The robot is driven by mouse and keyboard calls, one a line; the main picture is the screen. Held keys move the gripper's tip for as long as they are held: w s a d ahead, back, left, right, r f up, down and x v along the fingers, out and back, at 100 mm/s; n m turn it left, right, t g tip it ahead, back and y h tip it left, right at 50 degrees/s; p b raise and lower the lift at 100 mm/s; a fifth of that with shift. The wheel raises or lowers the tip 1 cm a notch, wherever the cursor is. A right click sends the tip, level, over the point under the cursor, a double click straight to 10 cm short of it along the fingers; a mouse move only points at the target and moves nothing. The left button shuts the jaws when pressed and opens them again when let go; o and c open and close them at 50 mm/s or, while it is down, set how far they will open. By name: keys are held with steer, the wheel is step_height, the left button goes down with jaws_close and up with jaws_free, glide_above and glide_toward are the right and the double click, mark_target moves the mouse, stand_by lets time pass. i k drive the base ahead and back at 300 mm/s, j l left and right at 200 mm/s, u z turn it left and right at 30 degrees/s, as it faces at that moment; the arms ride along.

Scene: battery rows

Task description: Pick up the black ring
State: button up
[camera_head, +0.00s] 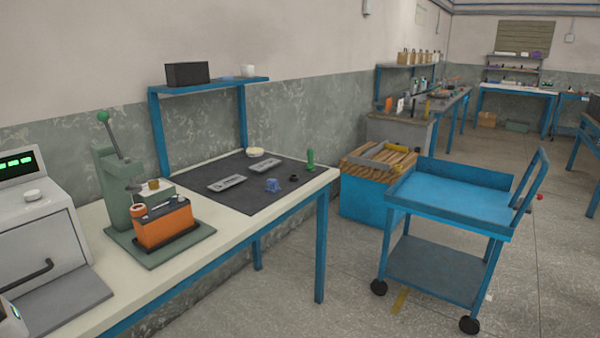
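A small dark object (294,178), which looks like the black ring, lies on the dark mat (235,202) near the right end of the workbench. It is too small to make out a hole in it. A small blue object (272,185) lies just left of it, and a green upright handle-like object (310,160) stands just behind and to its right. My gripper is not in view.
The cream workbench (98,216) also holds two grey trays (226,183), a pale round dish (255,152), a green press (112,180) with an orange battery (164,224), and a white machine (45,222). A blue cart (450,195) stands right; floor lies between.

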mark_target(294, 178)
steer(key=i+l+u, duration=0.2)
steer(key=i+l, duration=2.15)
steer(key=i, duration=0.05)
